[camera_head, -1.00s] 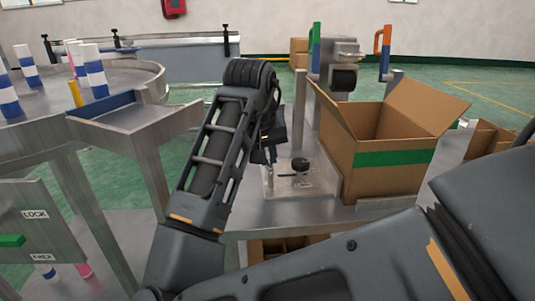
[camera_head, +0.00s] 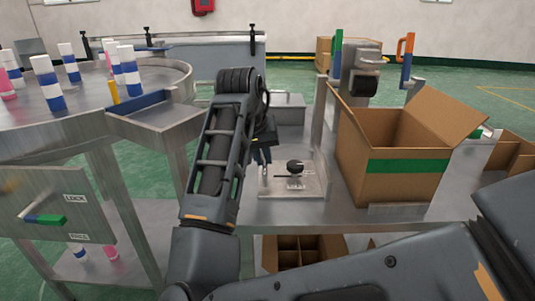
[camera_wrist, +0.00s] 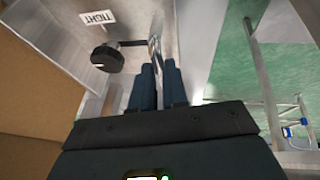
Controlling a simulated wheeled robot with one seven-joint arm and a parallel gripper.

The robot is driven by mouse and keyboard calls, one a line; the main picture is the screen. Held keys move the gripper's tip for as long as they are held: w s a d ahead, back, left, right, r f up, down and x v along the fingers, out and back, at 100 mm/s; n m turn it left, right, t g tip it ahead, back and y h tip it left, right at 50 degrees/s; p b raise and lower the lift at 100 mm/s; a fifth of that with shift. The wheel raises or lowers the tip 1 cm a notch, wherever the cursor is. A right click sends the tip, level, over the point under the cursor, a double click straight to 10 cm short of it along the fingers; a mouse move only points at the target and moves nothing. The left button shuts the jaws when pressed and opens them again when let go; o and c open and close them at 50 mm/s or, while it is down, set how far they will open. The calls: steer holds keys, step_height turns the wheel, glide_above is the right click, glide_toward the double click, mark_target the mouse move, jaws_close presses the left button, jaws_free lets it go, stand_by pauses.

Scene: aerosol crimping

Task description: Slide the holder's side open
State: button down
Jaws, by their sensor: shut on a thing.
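The holder is a metal fixture (camera_head: 308,183) on the workbench, with a black knob (camera_head: 295,167) and a small label on its plate. In the wrist view the knob (camera_wrist: 107,59) lies left of my fingers, beside a label (camera_wrist: 97,17) reading TIGHT. My gripper (camera_head: 264,155) is at the left edge of the holder, partly hidden by my arm in the head view. In the wrist view my gripper (camera_wrist: 158,83) is shut on a thin metal piece (camera_wrist: 155,48), seemingly the holder's side.
An open cardboard box (camera_head: 395,150) stands right of the holder, close by. A round metal table (camera_head: 90,130) with white and blue cans is at the left. A panel with a green and blue handle (camera_head: 45,218) is at front left. Green floor lies beyond.

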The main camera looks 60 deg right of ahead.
steer(key=c, duration=1.1)
jaws_free()
steer(key=shift+w+a, duration=0.15)
steer(key=shift+w, duration=0.05)
steer(key=shift+c, duration=0.2)
steer(key=shift+r, duration=0.15)
steer(key=p+v, duration=0.1)
steer(key=v, duration=0.6)
steer(key=shift+a+r, duration=0.15)
steer(key=shift+r, duration=0.15)
